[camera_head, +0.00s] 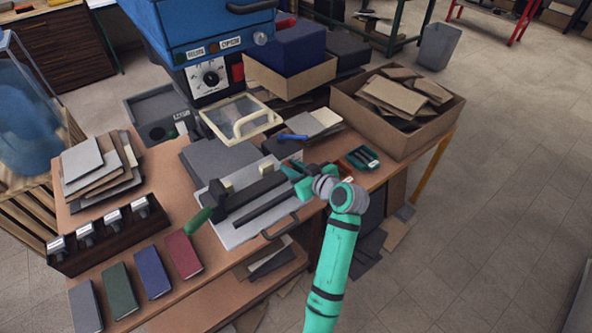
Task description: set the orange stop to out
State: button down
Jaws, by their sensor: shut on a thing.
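A light grey plate jig (231,236) lies on the workbench, with dark bars across it and a green handle (199,221) at its left end. My gripper (297,171), with teal fingers, is at the right end of the dark bars (262,188). It is shut on a small part there, which the fingers mostly hide. I cannot make out any orange on that part, and no orange stop shows clearly elsewhere.
A blue press (205,35) with a dial stands behind the jig. A cardboard box of scraps (435,131) is at the bench's right end. Coloured covers (183,253) lie at the front left. A teal tray (363,157) lies right of my gripper.

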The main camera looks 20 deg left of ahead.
jog(key=shift+w+d, duration=0.2)
jog(key=shift+d, duration=0.05)
jog(key=c, duration=1.6)
grip_release()
jog(key=shift+d, duration=0.1)
jog(key=shift+s, duration=0.1)
jog(key=v, duration=1)
jog(key=shift+s+d+r, duration=0.1)
jog(key=shift+s+d, duration=0.1)
jog(key=shift+s, duration=0.05)
jog(key=shift+w, duration=0.1)
